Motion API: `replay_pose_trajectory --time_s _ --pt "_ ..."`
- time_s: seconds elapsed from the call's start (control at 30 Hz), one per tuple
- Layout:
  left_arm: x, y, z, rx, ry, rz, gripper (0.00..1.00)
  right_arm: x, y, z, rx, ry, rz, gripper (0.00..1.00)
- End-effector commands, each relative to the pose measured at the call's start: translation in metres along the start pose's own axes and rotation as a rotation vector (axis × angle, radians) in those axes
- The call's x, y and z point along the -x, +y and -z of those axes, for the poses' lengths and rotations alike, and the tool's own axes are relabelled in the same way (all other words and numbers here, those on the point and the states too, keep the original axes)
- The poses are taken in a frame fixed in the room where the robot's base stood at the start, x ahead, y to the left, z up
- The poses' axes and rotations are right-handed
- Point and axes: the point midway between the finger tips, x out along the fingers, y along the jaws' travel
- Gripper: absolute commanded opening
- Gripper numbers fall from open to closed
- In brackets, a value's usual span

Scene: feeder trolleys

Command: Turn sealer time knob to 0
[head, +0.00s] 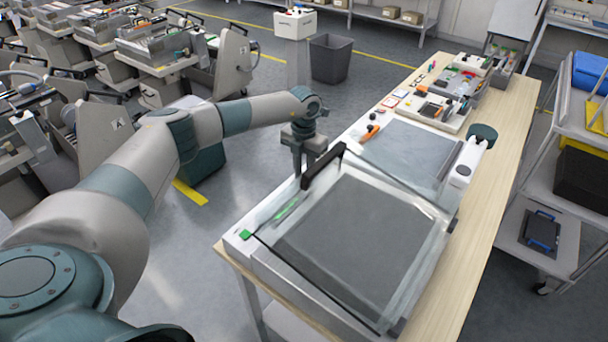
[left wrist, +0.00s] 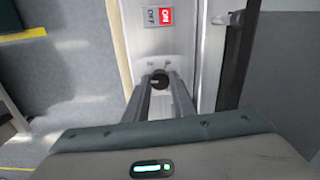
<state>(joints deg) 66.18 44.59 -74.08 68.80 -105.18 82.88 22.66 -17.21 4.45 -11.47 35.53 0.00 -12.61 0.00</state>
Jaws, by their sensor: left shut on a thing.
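The sealer (head: 362,245) stands on the wooden table with its clear lid over a dark grey bed. In the left wrist view the fingers (left wrist: 160,88) are closed around a small dark round knob (left wrist: 160,79) on the white panel. Faint marks sit above the knob, too small to read. A red ON/OFF switch (left wrist: 166,16) lies further up the panel. My right gripper is not in view.
A tray of small tools (head: 432,108) and an orange-handled tool (head: 369,132) lie at the table's far part. A dark bin (head: 330,58) stands on the floor behind. A shelf trolley (head: 566,150) is on the right, and grey feeder trolleys fill the left.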

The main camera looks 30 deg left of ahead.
Motion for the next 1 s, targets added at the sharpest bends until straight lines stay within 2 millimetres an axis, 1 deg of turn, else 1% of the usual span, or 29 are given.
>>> replay_pose_trajectory --time_s 0.1,0.3,0.5,0.83,0.87,0.9,0.93,1.0 --pt "0.0005 0.0005 -0.0005 0.078 -0.002 0.000 0.00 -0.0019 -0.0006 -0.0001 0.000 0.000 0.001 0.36" --pt "0.0011 0.0007 -0.0007 0.166 -0.002 -0.001 0.00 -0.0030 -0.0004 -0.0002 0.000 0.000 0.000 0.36" --pt "0.0016 0.0006 -0.0010 0.200 -0.003 -0.001 0.00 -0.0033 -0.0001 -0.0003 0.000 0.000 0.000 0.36" --pt "0.0018 0.0007 -0.0012 0.204 -0.004 0.000 0.00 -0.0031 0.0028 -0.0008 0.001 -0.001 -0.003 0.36" --pt "0.0018 0.0007 -0.0012 0.204 -0.004 0.000 0.25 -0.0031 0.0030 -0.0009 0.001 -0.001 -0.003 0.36" --pt "0.0018 0.0007 -0.0011 0.204 -0.003 0.000 0.35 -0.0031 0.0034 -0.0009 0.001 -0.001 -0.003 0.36" --pt "0.0017 0.0007 -0.0010 0.203 -0.003 0.000 0.41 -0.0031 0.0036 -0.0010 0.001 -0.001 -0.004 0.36" --pt "0.0014 0.0005 -0.0009 0.203 -0.003 0.000 0.41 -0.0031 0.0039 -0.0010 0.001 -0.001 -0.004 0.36"
